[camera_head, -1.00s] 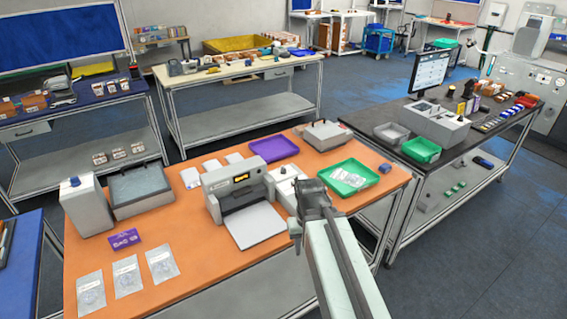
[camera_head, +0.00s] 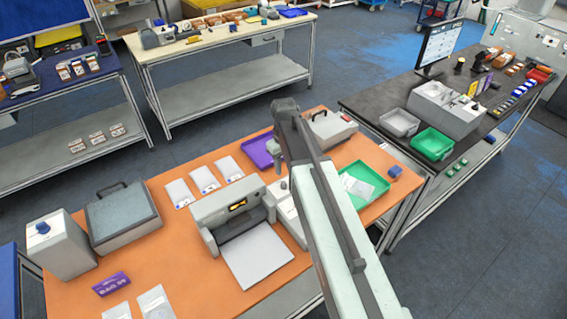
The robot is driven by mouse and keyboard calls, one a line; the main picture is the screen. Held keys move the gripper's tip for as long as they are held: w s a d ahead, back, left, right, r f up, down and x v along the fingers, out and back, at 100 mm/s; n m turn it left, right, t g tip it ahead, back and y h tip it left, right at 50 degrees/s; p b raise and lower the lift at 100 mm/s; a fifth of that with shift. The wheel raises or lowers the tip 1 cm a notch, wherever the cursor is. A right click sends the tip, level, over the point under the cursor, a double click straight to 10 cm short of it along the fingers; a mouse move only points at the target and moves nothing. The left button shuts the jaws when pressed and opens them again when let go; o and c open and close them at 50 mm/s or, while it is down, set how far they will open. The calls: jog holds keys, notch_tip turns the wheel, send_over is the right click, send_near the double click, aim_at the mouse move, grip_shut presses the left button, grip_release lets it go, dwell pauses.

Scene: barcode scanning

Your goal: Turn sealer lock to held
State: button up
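The sealer (camera_head: 228,212) is a grey-white machine with a small lit yellow display and a pale plate (camera_head: 258,256) in front. It stands mid-way on the orange-topped table. A light control box (camera_head: 284,208) adjoins its right side, with a small grey knob (camera_head: 284,184) on top; my arm hides the box's right part. I cannot tell which part is the lock or how it is set. My gripper (camera_head: 273,166) points down from the arm's end, just behind the knob in the picture. It looks apart from the knob, and its fingers are too small to read.
A purple tray (camera_head: 256,150) lies behind the gripper, partly covered by it. A green tray (camera_head: 372,188) and a lidded grey case (camera_head: 332,130) lie right of my arm. Left are a grey case (camera_head: 122,217) and a box with a blue knob (camera_head: 60,248). White packets (camera_head: 204,179) lie behind the sealer.

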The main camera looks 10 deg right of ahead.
aim_at(284, 181)
jog(key=shift+w, duration=0.25)
jog(key=shift+s+f+b, duration=0.1)
jog(key=shift+f+b, duration=0.25)
jog(key=shift+b, duration=0.1)
notch_tip(284, 181, down, 7)
jog(key=b, duration=0.7)
jog(key=shift+f, duration=0.15)
jog(key=shift+d, duration=0.1)
grip_shut()
